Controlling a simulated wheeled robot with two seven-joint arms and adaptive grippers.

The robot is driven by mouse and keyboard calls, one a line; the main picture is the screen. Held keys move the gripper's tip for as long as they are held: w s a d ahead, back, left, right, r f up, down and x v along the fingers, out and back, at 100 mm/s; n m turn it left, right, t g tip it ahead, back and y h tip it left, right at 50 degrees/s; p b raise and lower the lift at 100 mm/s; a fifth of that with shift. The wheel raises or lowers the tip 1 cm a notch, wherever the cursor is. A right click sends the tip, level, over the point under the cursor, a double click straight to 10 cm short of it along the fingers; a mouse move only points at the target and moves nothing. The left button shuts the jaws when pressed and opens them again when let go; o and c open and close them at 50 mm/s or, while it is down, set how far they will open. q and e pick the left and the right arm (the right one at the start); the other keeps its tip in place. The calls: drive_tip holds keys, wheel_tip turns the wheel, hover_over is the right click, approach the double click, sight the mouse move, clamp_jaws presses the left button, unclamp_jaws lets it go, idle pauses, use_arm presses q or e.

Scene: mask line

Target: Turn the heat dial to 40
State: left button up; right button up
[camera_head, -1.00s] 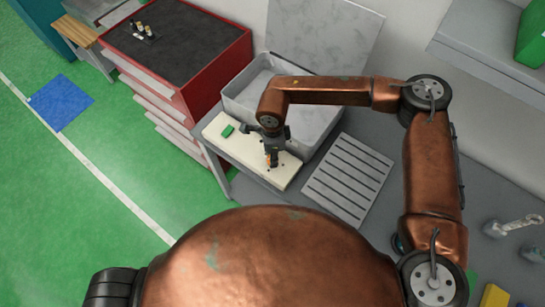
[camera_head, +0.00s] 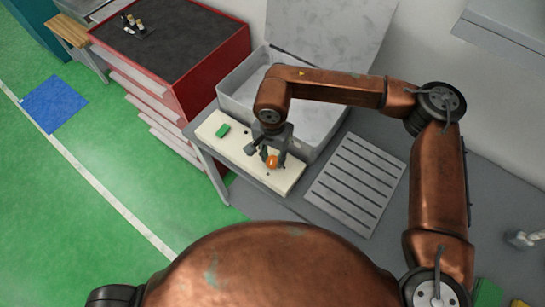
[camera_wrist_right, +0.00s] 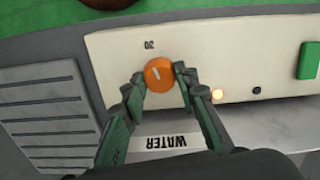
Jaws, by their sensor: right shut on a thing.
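The heat dial (camera_wrist_right: 158,75) is an orange round knob on a cream panel (camera_wrist_right: 250,55). It also shows in the head view as an orange knob (camera_head: 272,162) on the panel (camera_head: 225,148). A white pointer line on the knob leans up and left in the wrist view. A small inverted number (camera_wrist_right: 150,45), which looks like 30, is printed above it. My right gripper (camera_wrist_right: 158,80) is shut on the dial, one finger on each side; it also shows in the head view (camera_head: 271,156). My left gripper is not in view.
An inverted WATER label (camera_wrist_right: 168,141) sits by the grey basin (camera_head: 235,103). A slotted grey plate (camera_head: 355,185) lies right of the panel. A red cabinet (camera_head: 215,75) stands left.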

sight(273, 160)
drive_tip(key=n+b, duration=0.1)
drive_tip(key=n, duration=0.1)
drive_tip(key=n+b, duration=0.4)
drive_tip(key=shift+f+n, duration=0.3)
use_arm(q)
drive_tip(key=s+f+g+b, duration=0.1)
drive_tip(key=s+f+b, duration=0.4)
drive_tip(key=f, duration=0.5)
use_arm(e)
drive_tip(key=n, duration=0.5)
drive_tip(key=shift+n, duration=0.4)
drive_tip(key=n+b, duration=0.3)
drive_tip(key=n, duration=0.1)
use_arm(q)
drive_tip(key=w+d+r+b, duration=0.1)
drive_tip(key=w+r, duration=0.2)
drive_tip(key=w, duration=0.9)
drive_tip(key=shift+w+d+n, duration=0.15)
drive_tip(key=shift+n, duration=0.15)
use_arm(e)
drive_tip(key=shift+r+n, duration=0.2)
drive_tip(key=shift+n, duration=0.6)
drive_tip(key=o, duration=1.1)
drive_tip(key=shift+o, duration=0.2)
drive_tip(key=shift+r, duration=0.2)
wheel_tip(273, 160, up, 12)
